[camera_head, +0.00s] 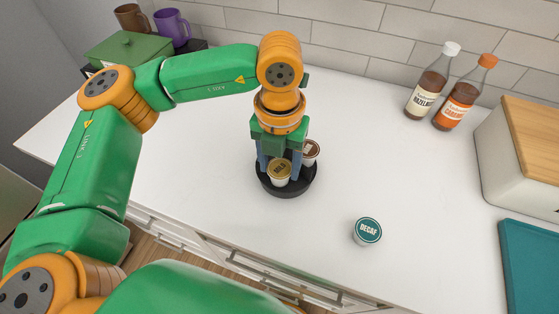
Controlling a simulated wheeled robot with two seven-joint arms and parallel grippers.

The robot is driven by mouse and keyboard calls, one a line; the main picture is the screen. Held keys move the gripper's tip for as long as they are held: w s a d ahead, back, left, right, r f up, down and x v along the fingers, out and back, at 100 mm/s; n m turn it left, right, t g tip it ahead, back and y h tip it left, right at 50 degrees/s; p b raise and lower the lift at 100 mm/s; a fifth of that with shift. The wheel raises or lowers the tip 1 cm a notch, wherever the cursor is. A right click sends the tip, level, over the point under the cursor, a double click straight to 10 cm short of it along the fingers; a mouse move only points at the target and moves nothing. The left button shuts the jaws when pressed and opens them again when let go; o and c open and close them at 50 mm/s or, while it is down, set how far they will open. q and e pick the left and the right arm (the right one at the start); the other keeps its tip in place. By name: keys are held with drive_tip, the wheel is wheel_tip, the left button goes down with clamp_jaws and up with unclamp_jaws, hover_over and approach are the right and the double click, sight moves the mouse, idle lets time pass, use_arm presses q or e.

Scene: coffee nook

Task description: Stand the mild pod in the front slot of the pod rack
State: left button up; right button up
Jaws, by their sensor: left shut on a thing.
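The mild pod (279,172), with a gold lid reading MILD, is at the front of the round black pod rack (286,191). My left gripper (277,159) reaches down over the rack from above and is shut on the mild pod. Its fingers partly hide the rack's middle. I cannot tell whether the pod rests on the rack floor or is just above it. A pod with a brown lid (311,149) stands in the rack at the back right. My right gripper is not in view.
A decaf pod (367,231) with a teal lid stands on the counter at the right front. Two syrup bottles (431,82) (463,93) stand at the back right, near a bread box (520,150) and a teal board (532,270). A green box (128,48) and two mugs (172,27) are at the back left.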

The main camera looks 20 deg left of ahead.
use_arm(q)
drive_tip(key=o, duration=1)
drive_tip(key=shift+r+p, duration=0.25)
drive_tip(key=shift+p, duration=0.2)
drive_tip(key=shift+r+b, duration=0.35)
wheel_tip(320, 180, up, 6)
drive_tip(key=shift+r+b, duration=0.2)
drive_tip(key=shift+b, duration=0.45)
wheel_tip(320, 180, up, 5)
hover_over(280, 169)
drive_tip(key=shift+s+f+p, duration=0.1)
drive_tip(key=shift+p, duration=0.35)
